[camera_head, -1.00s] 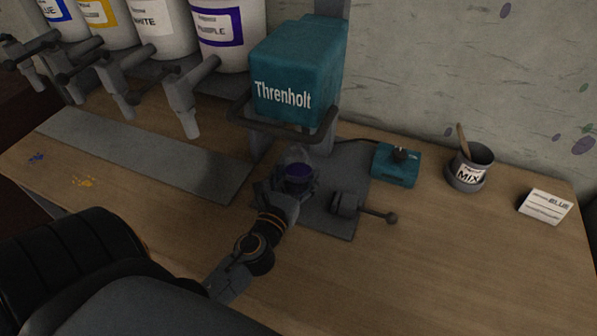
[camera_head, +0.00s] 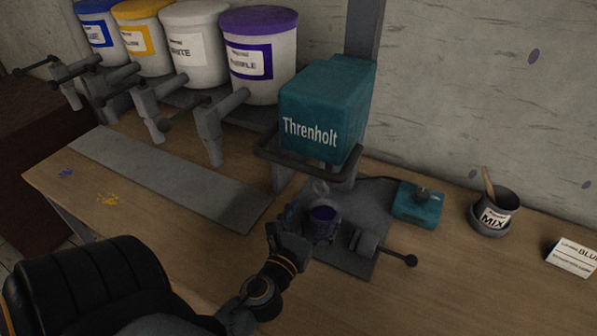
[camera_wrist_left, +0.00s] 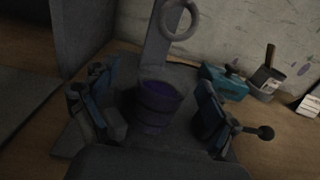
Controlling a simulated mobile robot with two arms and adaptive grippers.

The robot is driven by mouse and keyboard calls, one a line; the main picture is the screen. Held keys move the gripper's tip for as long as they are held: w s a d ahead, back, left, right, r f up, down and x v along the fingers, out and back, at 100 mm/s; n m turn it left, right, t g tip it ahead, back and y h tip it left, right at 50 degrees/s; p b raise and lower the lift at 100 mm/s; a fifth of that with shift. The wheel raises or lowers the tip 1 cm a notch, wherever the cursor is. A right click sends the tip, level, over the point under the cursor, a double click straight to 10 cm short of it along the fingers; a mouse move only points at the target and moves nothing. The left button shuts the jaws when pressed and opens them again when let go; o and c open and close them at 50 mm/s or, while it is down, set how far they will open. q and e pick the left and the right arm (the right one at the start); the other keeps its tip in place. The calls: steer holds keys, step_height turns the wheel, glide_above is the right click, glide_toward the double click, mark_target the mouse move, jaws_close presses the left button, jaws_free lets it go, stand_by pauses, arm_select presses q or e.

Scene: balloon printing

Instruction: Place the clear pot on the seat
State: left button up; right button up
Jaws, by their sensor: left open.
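The clear pot (camera_head: 323,216) with purple contents stands upright on the grey base plate (camera_head: 350,262), just below and in front of the teal Threnholt machine (camera_head: 320,112). My left gripper (camera_head: 308,224) is open around it. In the left wrist view the pot (camera_wrist_left: 157,104) is between the two spread fingers of my left gripper (camera_wrist_left: 152,108), with a visible gap on each side. I cannot clearly make out the seat under the pot; the pot and fingers cover that part of the plate. My right gripper is not in view.
A lever with a ball end (camera_head: 384,250) sits on the plate's right side. A teal switch box (camera_head: 417,205), a MIX pot with a stick (camera_head: 494,214) and a BLUE card (camera_head: 571,258) stand to the right. Paint tubs with taps, including the purple one (camera_head: 258,60), line the back left.

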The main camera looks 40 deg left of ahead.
arm_select(q)
steer(key=b+v, duration=0.3)
steer(key=v, duration=0.5)
steer(key=shift+f, duration=0.2)
steer(key=shift+s+d+r+b, duration=0.2)
steer(key=shift+s+b, duration=0.35)
steer(key=shift+s, duration=0.15)
steer(key=shift+r, duration=0.15)
